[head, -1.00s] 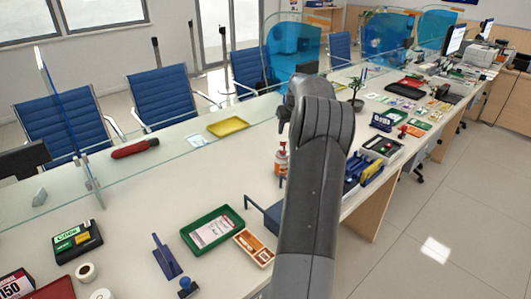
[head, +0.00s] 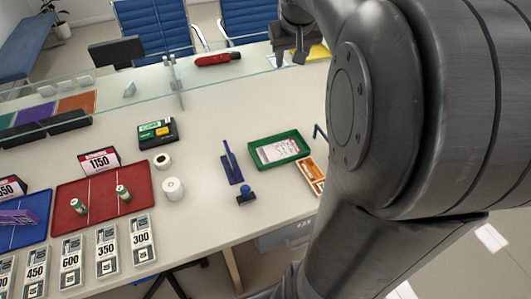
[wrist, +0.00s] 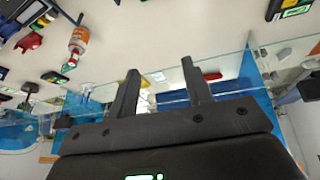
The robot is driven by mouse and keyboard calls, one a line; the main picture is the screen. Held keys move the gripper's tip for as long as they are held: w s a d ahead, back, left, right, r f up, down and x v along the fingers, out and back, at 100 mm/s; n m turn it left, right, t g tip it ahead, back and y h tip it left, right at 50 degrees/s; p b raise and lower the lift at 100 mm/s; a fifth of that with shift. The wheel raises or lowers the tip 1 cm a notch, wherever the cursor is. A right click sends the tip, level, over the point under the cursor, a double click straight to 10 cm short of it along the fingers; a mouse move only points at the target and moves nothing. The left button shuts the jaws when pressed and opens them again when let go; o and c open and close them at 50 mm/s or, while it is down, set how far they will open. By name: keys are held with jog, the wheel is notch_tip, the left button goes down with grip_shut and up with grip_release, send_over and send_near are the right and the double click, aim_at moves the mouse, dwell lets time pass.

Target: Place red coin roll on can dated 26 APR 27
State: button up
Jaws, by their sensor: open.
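I cannot pick out a red coin roll or read the date 26 APR 27 on anything. Two small green-and-white rolls, one left (head: 78,206) and one right (head: 124,193), stand on a red tray (head: 92,220) at lower left in the head view. An orange-and-white bottle or can (wrist: 78,40) shows at upper left in the wrist view; its label is too small to read. My gripper (head: 294,58) is empty above the far side of the counter, near the glass screen. Its two fingers stand apart in the wrist view (wrist: 160,66).
A red elongated object (head: 218,59) lies near the glass screen (head: 120,90). A blue tray (head: 40,225), number cards, white tape rolls (head: 173,189), a blue stand (head: 231,165) and a green tray (head: 280,148) occupy the counter. My arm hides the right side.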

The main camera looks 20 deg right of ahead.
jog(key=s+a+f, duration=0.3)
jog(key=s+a, duration=0.5)
jog(key=s, duration=0.3)
jog(key=s+a+f+n+t+y, duration=0.1)
jog(key=s+a+f, duration=0.2)
jog(key=s+a, duration=0.4)
jog(key=s, duration=0.3)
jog(key=shift+s+a+f+n+y, duration=0.2)
jog(key=shift+s+a+n+y, duration=0.1)
jog(key=shift+s+a, duration=0.1)
